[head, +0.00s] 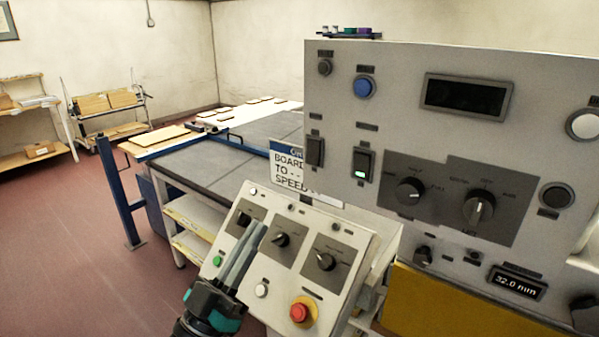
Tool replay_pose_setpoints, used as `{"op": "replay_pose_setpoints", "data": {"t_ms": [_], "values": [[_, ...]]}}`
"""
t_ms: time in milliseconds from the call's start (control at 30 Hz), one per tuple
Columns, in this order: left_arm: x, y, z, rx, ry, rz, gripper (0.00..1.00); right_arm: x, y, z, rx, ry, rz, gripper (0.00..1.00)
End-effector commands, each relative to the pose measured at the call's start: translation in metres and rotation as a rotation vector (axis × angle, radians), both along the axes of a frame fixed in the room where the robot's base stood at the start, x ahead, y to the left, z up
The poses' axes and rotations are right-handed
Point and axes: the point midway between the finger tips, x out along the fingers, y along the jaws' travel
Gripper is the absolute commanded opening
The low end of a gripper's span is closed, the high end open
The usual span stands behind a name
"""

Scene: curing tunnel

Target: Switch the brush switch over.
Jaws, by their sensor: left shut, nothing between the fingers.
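A grey upright control panel (400,70) fills the right of the head view. It carries a dark rocker switch (314,152) and, beside it, a second rocker switch (364,165) with a green-lit lower part. A sloped lower panel (275,265) has rotary knobs, buttons and a dark switch (244,217) near its upper left. The small labels are too blurred to read, so I cannot tell which is the brush switch. My left gripper (258,230) is shut and empty, its fingers pointing up in front of the sloped panel's left part. My right gripper is not in view.
A red emergency button (299,312) sits low on the sloped panel, close right of my left gripper. A sign (290,168) stands behind that panel. A conveyor table (210,165) with a blue post (120,190) lies behind. Open floor (60,250) is at left.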

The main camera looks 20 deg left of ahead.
Motion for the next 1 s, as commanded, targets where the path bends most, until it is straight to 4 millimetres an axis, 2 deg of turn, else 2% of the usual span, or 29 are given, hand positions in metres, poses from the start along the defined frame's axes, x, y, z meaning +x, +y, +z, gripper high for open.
{"op": "replay_pose_setpoints", "data": {"t_ms": [300,467,1000], "values": [[0.001,0.0,0.0,0.0,0.001,0.001,0.0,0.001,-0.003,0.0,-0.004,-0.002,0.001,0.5],[0.011,-0.004,0.01,-0.001,-0.002,0.0,0.0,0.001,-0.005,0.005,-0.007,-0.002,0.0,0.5],[0.08,-0.029,0.064,0.0,0.0,0.001,0.0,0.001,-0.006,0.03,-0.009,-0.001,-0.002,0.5]]}}
